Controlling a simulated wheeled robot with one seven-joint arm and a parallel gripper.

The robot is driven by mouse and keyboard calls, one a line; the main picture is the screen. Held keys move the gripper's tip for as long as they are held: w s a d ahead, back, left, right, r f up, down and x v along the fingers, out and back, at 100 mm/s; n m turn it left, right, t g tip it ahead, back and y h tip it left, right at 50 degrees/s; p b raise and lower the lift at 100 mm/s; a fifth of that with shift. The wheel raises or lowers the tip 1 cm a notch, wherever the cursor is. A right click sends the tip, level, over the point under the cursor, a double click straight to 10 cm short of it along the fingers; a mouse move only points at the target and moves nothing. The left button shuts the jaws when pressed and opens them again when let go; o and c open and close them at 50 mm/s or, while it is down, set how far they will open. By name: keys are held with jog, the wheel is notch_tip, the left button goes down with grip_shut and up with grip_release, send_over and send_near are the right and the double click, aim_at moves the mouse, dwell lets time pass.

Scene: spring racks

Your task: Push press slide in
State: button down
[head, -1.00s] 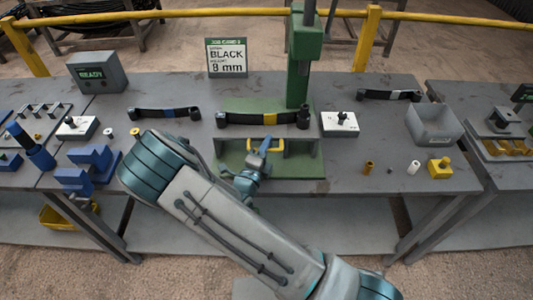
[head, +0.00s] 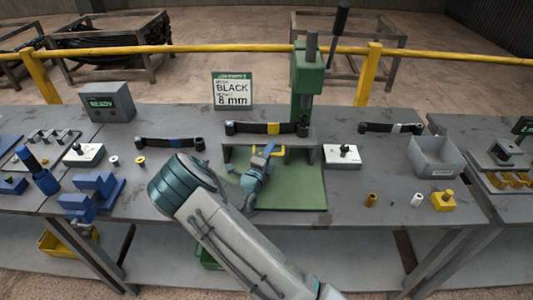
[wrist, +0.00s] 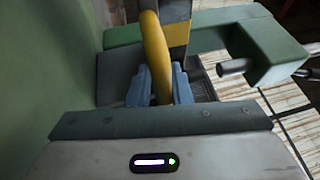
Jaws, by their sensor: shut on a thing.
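The green press (head: 306,85) stands at the back middle of the bench, with a dark lever upright at its top. In front of its column, a dark leaf spring (head: 245,128) with a yellow band lies crosswise on the slide, which is mostly hidden. The slide's yellow handle (head: 282,152) faces me. My gripper (head: 265,158) is shut on this handle. In the wrist view, the yellow handle (wrist: 154,50) runs between the blue fingers (wrist: 152,88), and the yellow band (wrist: 178,33) shows just beyond. The green base plate (head: 297,190) lies bare in front of the handle.
A white block (head: 342,157) and a grey bin (head: 436,157) stand right of the press. Blue fixtures (head: 95,190) and another spring (head: 168,142) are on the left. A sign (head: 232,90) reads black, 8 mm. A box (head: 108,102) reads READY.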

jog(key=shift+w+r, duration=0.2)
jog(key=shift+r, duration=0.35)
jog(key=c, duration=1.5)
grip_release()
jog(key=shift+o, duration=0.2)
jog(key=shift+d+f, duration=0.1)
jog(key=shift+f, duration=0.1)
jog(key=shift+f, duration=0.1)
jog(key=b+v, duration=0.3)
jog(key=v, duration=1)
jog(key=shift+s+a+f, duration=0.15)
jog(key=shift+s+a, duration=0.05)
jog(key=shift+s, duration=0.1)
